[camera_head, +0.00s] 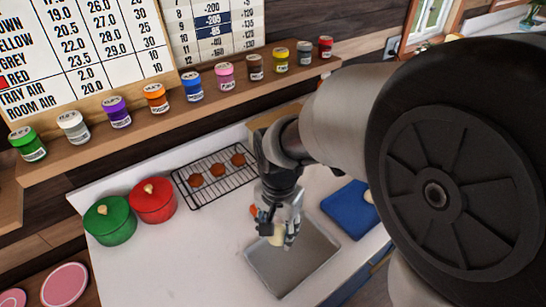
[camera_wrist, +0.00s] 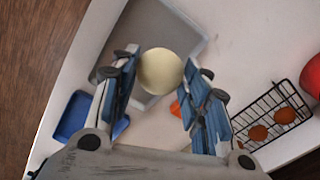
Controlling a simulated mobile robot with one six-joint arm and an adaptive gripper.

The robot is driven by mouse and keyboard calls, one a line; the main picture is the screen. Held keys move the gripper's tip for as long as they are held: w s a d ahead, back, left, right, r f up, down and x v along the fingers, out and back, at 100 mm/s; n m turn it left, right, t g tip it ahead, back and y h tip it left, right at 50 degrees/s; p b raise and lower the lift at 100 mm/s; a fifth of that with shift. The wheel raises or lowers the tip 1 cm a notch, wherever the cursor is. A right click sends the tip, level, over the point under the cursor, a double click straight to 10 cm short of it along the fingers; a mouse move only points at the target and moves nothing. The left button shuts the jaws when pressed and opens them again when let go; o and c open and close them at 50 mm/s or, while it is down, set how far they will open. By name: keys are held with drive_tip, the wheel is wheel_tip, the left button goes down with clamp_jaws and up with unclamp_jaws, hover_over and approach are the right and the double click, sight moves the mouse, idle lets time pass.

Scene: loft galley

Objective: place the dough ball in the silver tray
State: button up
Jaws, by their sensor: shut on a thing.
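The dough ball (camera_wrist: 161,71) is pale cream and sits between my gripper's two fingers in the wrist view. My gripper (camera_head: 277,236) is shut on it; in the head view the dough ball (camera_head: 277,235) shows at the fingertips, partly hidden by them. The silver tray (camera_head: 294,268) is a shallow grey rectangle on the white counter. My gripper and the dough ball are over its back left part in the head view. In the wrist view the tray (camera_wrist: 147,38) lies behind the ball. I cannot tell how high the ball is above the tray floor.
A blue board (camera_head: 346,210) with a pale thing at its edge lies right of the tray. A wire rack (camera_head: 214,176) with several brown rounds stands behind. Green (camera_head: 110,221) and red (camera_head: 153,201) lidded pots stand left. A small orange-red thing (camera_wrist: 174,108) is near the tray. A shelf of jars runs above.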

sight(277, 264)
wheel_tip(277, 264, down, 15)
drive_tip(key=b, duration=0.4)
drive_tip(key=shift+f, duration=0.2)
drive_tip(key=o, duration=1.1)
drive_tip(key=shift+c, duration=0.2)
drive_tip(key=shift+r, duration=0.15)
